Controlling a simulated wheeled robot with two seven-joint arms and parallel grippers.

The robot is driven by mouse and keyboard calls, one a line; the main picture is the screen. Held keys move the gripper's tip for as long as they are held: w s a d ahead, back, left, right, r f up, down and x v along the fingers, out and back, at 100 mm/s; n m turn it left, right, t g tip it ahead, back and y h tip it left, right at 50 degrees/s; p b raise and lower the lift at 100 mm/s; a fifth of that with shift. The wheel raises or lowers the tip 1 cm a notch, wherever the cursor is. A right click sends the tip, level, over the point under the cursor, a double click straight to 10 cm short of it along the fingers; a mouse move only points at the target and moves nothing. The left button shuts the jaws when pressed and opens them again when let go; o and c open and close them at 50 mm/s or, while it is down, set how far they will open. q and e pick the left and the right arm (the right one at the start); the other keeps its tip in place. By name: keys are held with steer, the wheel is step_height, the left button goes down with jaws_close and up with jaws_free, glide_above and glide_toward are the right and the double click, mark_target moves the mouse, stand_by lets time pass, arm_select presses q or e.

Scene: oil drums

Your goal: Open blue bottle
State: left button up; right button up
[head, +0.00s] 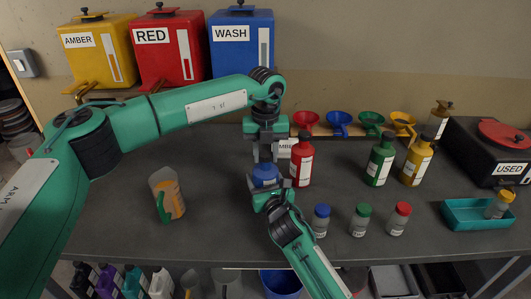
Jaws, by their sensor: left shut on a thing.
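A blue bottle (265,174) is near the middle of the bench, mostly covered by my two grippers. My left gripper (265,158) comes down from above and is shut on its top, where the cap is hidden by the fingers. My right gripper (268,188) reaches in from the front, at the bottle's body. Its fingers are partly hidden, so I cannot tell whether they are closed on it. A small clear bottle with a blue cap (321,219) stands to the right.
Red (301,163), green (380,160) and yellow (416,162) bottles stand to the right, funnels behind. Small green-capped (360,220) and red-capped (398,219) bottles stand in front. A jug (168,195) is left; a teal tray (470,216) is right. The left bench is mostly clear.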

mark_target(266, 153)
arm_select(q)
steer(key=n, duration=0.4)
arm_select(e)
steer(key=shift+f, duration=0.1)
arm_select(q)
steer(key=shift+r, duration=0.2)
stand_by(0.4)
steer(key=shift+r, duration=0.9)
steer(key=shift+r, duration=2)
arm_select(e)
steer(key=o, duration=2)
steer(key=shift+c, duration=0.2)
arm_select(q)
steer(key=shift+w, duration=0.1)
